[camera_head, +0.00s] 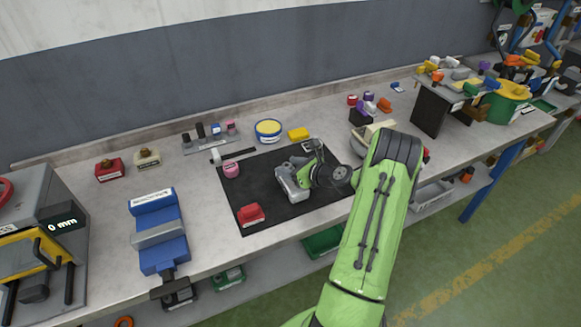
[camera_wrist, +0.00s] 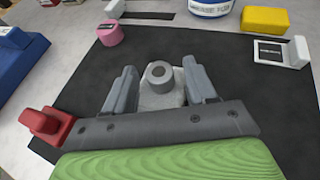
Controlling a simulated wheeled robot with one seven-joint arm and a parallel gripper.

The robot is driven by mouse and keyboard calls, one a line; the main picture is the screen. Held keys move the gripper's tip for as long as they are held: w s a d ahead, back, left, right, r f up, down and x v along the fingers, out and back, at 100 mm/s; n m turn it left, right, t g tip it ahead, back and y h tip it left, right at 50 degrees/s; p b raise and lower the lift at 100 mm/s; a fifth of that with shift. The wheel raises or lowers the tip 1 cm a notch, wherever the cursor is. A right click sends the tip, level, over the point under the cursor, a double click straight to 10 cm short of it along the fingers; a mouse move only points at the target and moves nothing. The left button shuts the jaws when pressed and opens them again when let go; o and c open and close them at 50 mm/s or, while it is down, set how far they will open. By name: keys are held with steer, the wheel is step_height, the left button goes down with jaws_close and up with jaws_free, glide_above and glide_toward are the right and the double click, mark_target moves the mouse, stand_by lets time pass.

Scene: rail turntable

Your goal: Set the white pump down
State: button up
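The white pump (camera_wrist: 160,98), pale with a round grey knob on top, sits between the two fingers of my gripper (camera_wrist: 160,84) in the wrist view. Both fingers lie against its sides. In the head view my gripper (camera_head: 292,181) is low over the black mat (camera_head: 270,213), and hides most of the pump. I cannot tell whether the pump's underside touches the mat.
A red block (camera_head: 250,214) lies at the mat's front left and a pink cylinder (camera_head: 232,170) at its left. A white-framed card (camera_wrist: 270,52) lies at the back right. A blue vise (camera_head: 158,235) stands left. Mat beside my gripper is bare.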

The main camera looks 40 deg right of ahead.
steer(key=shift+r, duration=0.15)
steer(key=p+v, duration=0.1)
steer(key=v, duration=1.1)
steer(key=a+r+n+g+y, duration=0.1)
steer(key=a+r+n+g, duration=0.35)
steer(key=a+n, duration=0.65)
steer(key=a+r+n+g, duration=0.3)
steer(key=a+r+n, duration=0.3)
steer(key=a+n, duration=0.55)
steer(key=s+a+r+n+h, duration=0.1)
steer(key=s+a+r+n, duration=0.1)
steer(key=s+a+n, duration=0.2)
steer(key=s+a+r+n+h, duration=0.1)
steer(key=s+a+r+n, duration=0.2)
steer(key=s+n, duration=0.5)
steer(key=s+a, duration=0.1)
steer(key=s, duration=0.3)
steer(key=shift+a+r, duration=0.35)
